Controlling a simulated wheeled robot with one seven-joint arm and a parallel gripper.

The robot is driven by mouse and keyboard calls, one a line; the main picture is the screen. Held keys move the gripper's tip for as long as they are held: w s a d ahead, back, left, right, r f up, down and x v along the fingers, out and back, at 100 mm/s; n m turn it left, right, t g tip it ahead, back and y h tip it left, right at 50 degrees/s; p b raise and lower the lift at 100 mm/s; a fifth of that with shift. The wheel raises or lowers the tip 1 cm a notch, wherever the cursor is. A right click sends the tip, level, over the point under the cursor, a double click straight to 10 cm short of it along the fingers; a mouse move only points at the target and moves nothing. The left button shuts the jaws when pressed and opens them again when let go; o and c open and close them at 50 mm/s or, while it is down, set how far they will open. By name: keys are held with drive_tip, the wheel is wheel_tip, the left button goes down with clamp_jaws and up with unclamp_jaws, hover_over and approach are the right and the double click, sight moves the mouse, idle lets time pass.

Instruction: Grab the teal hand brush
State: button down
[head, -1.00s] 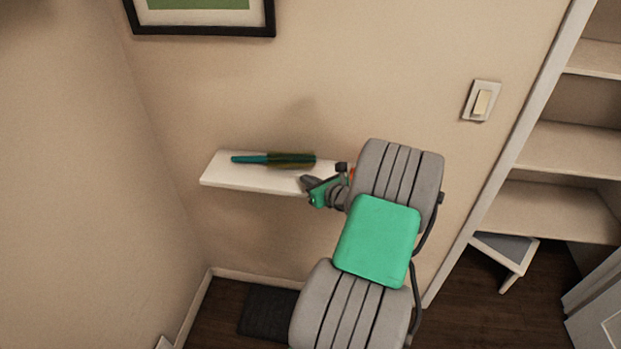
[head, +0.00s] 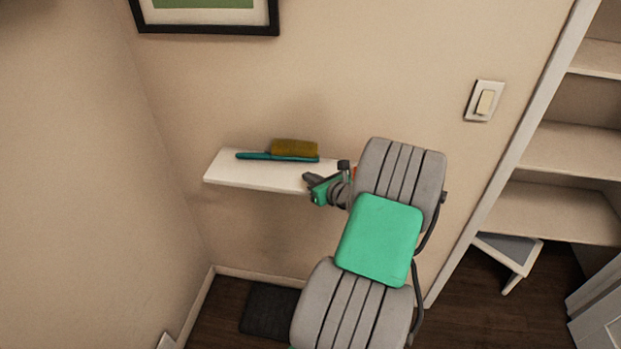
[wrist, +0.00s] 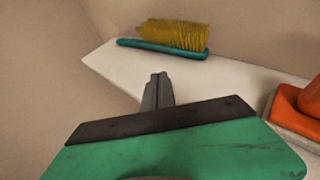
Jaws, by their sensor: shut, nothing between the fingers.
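The teal hand brush (head: 277,157) lies on a white wall shelf (head: 228,174), toward its back edge, with its handle pointing left and its yellow bristles facing the wall. In the wrist view the brush (wrist: 160,47) lies beyond the fingertips, with clear shelf between. My gripper (head: 308,179) is at the front edge of the shelf, to the right of and in front of the brush. In the wrist view its fingers (wrist: 158,80) are together and empty, and do not touch the brush.
An orange object (wrist: 297,108) stands on the right part of the shelf, close to my gripper and mostly hidden by my arm in the head view. The wall is right behind the brush. The left end of the shelf is clear. A framed picture (head: 205,30) hangs above.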

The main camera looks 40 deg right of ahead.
drive_tip(key=shift+r+p, duration=1)
drive_tip(key=shift+p, duration=0.25)
drive_tip(key=s+a+b, duration=0.1)
drive_tip(key=s+b, duration=0.1)
drive_tip(key=s, duration=1)
drive_tip(key=shift+a+f, duration=0.2)
drive_tip(key=shift+a, duration=0.05)
drive_tip(key=shift+w+a, duration=0.1)
drive_tip(key=shift+w, duration=0.05)
